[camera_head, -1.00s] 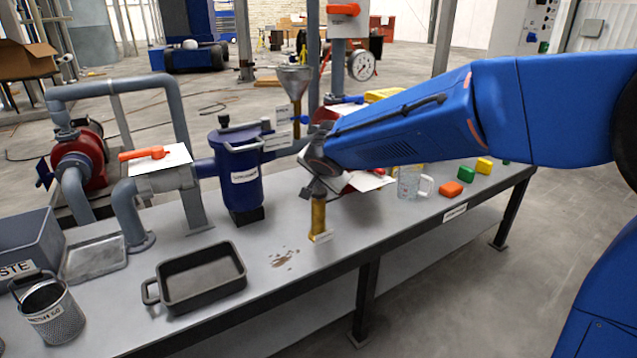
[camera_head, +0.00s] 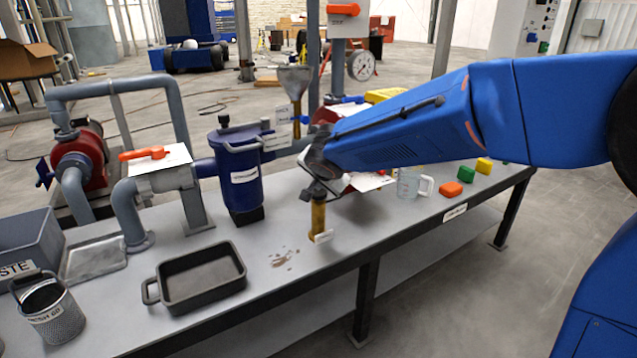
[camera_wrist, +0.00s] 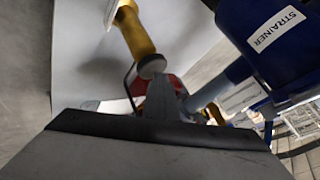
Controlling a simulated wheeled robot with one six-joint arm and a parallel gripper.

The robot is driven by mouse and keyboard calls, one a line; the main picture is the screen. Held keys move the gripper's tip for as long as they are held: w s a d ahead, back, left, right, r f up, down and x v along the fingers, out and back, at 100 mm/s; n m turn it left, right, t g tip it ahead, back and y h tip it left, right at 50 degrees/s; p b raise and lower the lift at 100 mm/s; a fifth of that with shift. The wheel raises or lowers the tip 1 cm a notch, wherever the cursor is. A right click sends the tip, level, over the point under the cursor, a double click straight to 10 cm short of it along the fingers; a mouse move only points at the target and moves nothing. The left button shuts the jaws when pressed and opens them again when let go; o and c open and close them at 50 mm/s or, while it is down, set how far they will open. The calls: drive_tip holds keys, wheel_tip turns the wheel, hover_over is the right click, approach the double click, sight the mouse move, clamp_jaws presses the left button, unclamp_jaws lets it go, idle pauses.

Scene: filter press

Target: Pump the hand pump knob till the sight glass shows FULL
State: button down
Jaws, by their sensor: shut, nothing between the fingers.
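The hand pump is a yellow-brass upright cylinder (camera_head: 318,221) at the bench's front edge, with a small label at its foot. In the wrist view it runs in from the top left (camera_wrist: 134,33) and ends in a round grey knob (camera_wrist: 152,66). My gripper (camera_head: 315,190) is at the pump's top in the head view, partly hidden by my wrist. In the wrist view my shut, empty gripper (camera_wrist: 159,84) lies right by the knob; I cannot tell whether they touch. I cannot make out a sight glass reading.
The blue strainer (camera_head: 238,178) stands left of the pump and fills the wrist view's upper right (camera_wrist: 275,40). A funnel (camera_head: 294,80) tops a brass tube behind. A black tray (camera_head: 201,277) lies front left. A clear mug (camera_head: 409,183) and coloured blocks stand right.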

drive_tip(key=shift+r, duration=2.25)
drive_tip(key=shift+r, duration=2.5)
drive_tip(key=shift+r, duration=0.1)
idle(0.4)
wheel_tip(320, 180, up, 4)
drive_tip(key=shift+f, duration=0.2)
drive_tip(key=shift+f, duration=0.15)
hover_over(319, 194)
drive_tip(key=shift+f, duration=4.3)
